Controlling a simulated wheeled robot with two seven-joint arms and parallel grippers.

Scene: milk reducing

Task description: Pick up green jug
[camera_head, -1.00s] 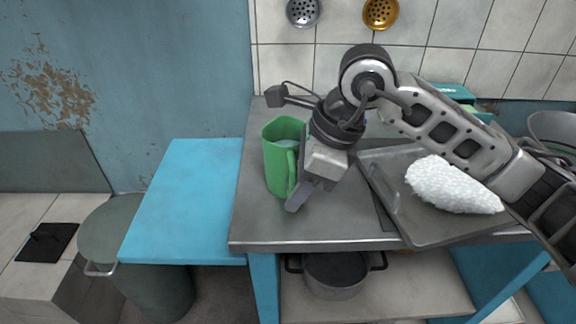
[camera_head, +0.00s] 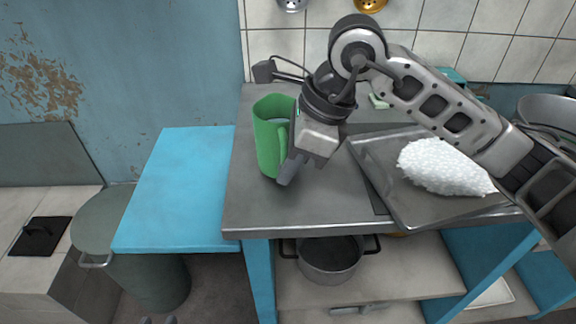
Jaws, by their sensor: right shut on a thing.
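The green jug (camera_head: 269,145) is upright over the left part of the grey metal table (camera_head: 250,208), with its open top facing up and pale contents inside. I cannot tell whether its base touches the table. My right gripper (camera_head: 287,160) comes in from the right and is shut on the jug's handle side, hiding part of the handle. Only two small grey tips of my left gripper (camera_head: 159,320) show at the bottom edge, apart from each other and far from the jug.
A metal tray (camera_head: 384,184) with a white speckled object (camera_head: 443,166) lies right of the jug. A lower blue surface (camera_head: 180,195) adjoins the table on the left. A pot (camera_head: 330,262) stands on the shelf below. A lidded bin (camera_head: 150,275) stands at lower left.

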